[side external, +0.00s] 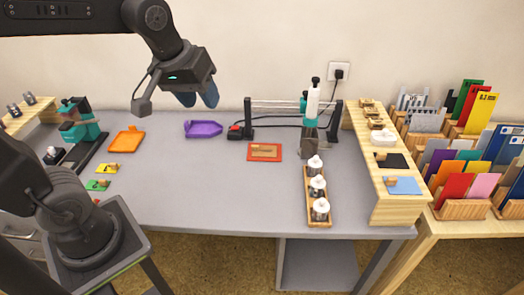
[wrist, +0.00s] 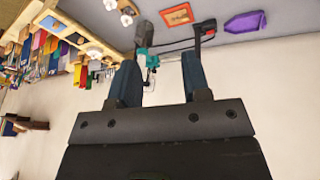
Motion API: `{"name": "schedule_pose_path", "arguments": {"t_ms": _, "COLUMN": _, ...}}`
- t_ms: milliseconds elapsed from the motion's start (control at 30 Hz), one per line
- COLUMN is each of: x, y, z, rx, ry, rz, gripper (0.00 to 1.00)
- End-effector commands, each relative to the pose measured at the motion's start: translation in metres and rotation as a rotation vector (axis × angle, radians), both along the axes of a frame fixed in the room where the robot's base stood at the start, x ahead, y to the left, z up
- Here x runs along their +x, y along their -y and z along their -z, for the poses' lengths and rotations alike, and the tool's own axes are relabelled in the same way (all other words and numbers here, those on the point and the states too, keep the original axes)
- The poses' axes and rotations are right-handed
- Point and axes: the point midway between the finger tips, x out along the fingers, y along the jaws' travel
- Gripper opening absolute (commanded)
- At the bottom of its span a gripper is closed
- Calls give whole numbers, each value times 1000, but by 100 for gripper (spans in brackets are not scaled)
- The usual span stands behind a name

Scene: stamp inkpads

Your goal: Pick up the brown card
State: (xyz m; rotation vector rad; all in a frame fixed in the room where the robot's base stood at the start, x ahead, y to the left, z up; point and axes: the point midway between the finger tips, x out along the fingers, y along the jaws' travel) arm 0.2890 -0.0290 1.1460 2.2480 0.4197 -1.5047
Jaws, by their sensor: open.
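A brown card (side external: 264,149) appears to lie flat inside a red-orange tray (side external: 250,155) near the middle of the grey table. In the wrist view the brown card (wrist: 178,15) and its tray show upside down at the top. My gripper (side external: 199,99) is in the air above the back left of the table, well up and to the left of the card. Its two blue-grey fingers are apart with nothing between them, as the wrist view of the gripper (wrist: 161,63) also shows.
A purple tray (side external: 203,129) and an orange tray (side external: 127,141) lie left of the card. A bottle rack (side external: 309,205), a tall white-and-teal device (side external: 311,105) and a wooden shelf (side external: 390,207) stand to its right. The table's front middle is clear.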

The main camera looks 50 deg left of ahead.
Motion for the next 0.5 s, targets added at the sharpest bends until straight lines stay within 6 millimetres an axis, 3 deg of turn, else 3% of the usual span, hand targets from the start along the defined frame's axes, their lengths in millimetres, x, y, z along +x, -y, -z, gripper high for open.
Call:
{"name": "schedule_pose_path", "arguments": {"t_ms": 33, "x": 22, "y": -7, "z": 2, "rx": -33, "ry": -27, "rz": -96, "gripper": 44}}
{"name": "schedule_pose_path", "arguments": {"t_ms": 267, "x": 108, "y": -39, "z": 23, "rx": -171, "ry": -109, "rz": -556, "gripper": 44}}
{"name": "schedule_pose_path", "arguments": {"t_ms": 500, "x": 187, "y": -83, "z": 80, "rx": -279, "ry": -182, "rz": -1048, "gripper": 44}}
